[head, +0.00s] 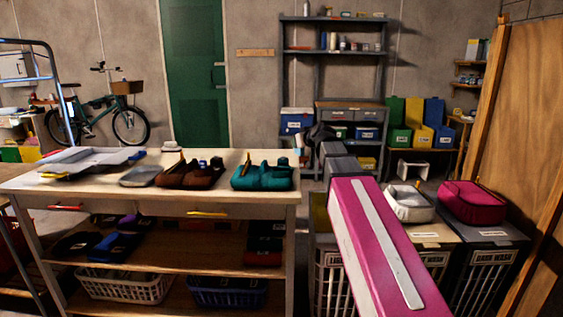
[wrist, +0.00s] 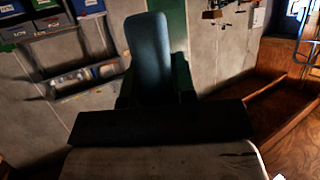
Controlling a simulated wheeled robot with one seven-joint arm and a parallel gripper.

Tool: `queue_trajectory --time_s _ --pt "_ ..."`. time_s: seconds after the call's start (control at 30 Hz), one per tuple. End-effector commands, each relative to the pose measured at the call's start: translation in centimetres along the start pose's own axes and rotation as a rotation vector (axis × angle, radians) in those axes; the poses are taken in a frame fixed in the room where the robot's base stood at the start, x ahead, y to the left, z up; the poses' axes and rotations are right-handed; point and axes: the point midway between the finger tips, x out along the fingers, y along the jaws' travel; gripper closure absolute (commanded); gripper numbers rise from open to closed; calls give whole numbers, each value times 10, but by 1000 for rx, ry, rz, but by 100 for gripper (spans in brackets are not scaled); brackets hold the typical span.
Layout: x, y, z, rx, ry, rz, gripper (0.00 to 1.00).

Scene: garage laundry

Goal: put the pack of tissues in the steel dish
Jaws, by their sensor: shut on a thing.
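My gripper (head: 318,133) is raised to the right of the white-topped table, dark and small at the far end of my pink arm. In the wrist view my gripper (wrist: 158,95) shows as a dark bar with a blue-grey, round-topped upright piece above it. A shallow grey dish (head: 140,176), which looks like the steel dish, lies on the table between a large grey tray and a brown caddy. My gripper is well to its right, apart from it.
The grey tray (head: 90,161), brown caddy (head: 190,178) and teal caddy (head: 262,179) stand on the table (head: 225,159). A wooden panel (head: 525,130) bounds the right side.

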Motion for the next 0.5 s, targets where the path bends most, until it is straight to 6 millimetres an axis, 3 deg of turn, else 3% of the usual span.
queue_trajectory --time_s 0.03,0.2,0.5 --pt "-3 17 1 23 0 62 97" --pt "-13 64 0 96 1 238 97" --pt "-32 113 -3 170 -1 413 97"
